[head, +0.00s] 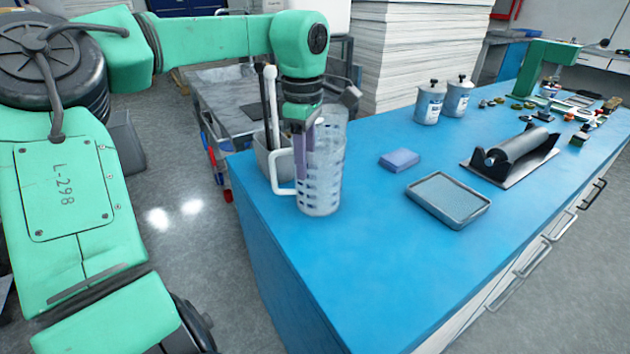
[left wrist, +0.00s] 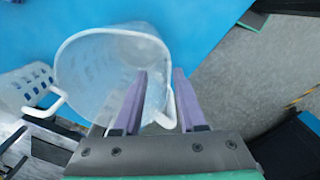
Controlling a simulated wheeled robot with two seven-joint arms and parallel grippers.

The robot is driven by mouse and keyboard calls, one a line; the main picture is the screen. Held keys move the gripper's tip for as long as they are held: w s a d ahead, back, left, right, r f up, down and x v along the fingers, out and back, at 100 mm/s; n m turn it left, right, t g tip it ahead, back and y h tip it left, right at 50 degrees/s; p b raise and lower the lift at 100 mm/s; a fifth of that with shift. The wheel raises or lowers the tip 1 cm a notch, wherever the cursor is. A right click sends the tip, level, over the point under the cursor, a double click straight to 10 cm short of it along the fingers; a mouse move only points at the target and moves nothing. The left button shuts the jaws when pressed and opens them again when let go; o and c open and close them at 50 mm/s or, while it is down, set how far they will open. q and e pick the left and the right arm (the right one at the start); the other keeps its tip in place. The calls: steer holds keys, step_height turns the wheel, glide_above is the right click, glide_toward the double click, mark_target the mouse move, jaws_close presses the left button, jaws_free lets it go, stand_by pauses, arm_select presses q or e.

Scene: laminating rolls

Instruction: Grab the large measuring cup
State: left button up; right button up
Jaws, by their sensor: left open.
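Clear measuring cups stand at the blue table's near left corner, overlapping in the head view. The front one (head: 322,178) has blue marks and a white handle on its left. A clear rim (head: 335,115) shows behind it. In the left wrist view, a large clear cup (left wrist: 100,72) is close below my left gripper (left wrist: 160,85), with its handle between the open purple fingers. A cup with blue marks (left wrist: 32,85) shows at the left there. In the head view, my left gripper (head: 308,140) points down at the cups. My right gripper is out of view.
A grey holder with dark and white rods (head: 268,115) is left of the cups. On the blue table (head: 360,270) are a blue block (head: 400,160), a shallow grey tray (head: 450,199), a roller (head: 515,150) and two canisters (head: 458,97). The table's near part is clear.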

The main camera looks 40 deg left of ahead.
mark_target(305, 188)
arm_select(q)
steer(key=f, duration=0.3)
steer(key=shift+s+d+f, duration=0.1)
steer(key=shift+s+d, duration=0.05)
steer(key=shift+s, duration=0.1)
steer(key=shift+f, duration=0.35)
jaws_close()
stand_by(0.8)
